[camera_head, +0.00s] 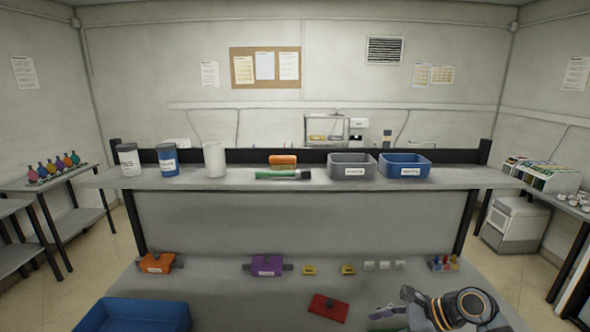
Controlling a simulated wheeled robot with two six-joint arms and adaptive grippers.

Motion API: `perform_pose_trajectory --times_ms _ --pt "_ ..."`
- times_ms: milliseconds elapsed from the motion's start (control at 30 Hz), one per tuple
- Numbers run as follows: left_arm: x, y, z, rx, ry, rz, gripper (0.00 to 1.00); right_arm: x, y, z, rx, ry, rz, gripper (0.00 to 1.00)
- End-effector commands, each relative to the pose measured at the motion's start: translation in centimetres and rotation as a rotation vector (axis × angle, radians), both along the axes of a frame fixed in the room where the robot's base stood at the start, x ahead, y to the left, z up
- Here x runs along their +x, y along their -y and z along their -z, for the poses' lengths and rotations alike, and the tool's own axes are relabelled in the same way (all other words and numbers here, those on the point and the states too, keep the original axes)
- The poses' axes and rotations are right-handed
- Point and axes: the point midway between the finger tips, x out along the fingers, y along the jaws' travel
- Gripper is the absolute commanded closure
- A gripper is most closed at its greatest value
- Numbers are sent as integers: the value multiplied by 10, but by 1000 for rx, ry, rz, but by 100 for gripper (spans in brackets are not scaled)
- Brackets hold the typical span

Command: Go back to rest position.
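My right arm comes in at the lower right, over the front bench. Its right gripper (384,313) points left, low over the bench top. It is small and partly cut off by the bottom edge, so I cannot tell whether its fingers are apart or hold anything. A bit of green shows below it at the bottom edge, too cropped to identify. My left gripper and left arm are not in view.
A red block (328,307) lies left of my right gripper. A blue bin (134,315) is at lower left. Orange (156,263) and purple (266,266) clamp-like parts line the bench's back. The raised shelf (440,178) holds a grey bin (352,170), a blue bin (404,171) and several containers.

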Motion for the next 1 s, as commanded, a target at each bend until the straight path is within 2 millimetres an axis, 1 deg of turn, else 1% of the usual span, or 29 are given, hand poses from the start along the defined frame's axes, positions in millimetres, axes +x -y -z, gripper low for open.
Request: perform_pose_trajectory --times_ms 33,100,267,333,467,600,700,800,1000 --pt "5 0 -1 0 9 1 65 -5 -3 8 -31 26 -30 54" --pt "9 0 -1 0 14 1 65 -13 -6 19 -89 72 -79 54" --pt "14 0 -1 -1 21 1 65 -35 -13 48 -245 197 -229 54" --pt "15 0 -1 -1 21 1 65 -47 -16 62 -330 265 -316 54" --pt "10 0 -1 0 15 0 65 -75 -18 87 -512 400 -511 54" --pt "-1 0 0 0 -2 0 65 -110 -15 107 -733 545 -775 54" --pt "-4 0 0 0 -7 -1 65 -133 -8 115 -878 619 -966 54" --pt "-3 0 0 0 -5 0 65 -153 2 117 -997 664 -1139 54" --pt "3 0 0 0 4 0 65 -189 23 114 -1168 688 -1445 54"
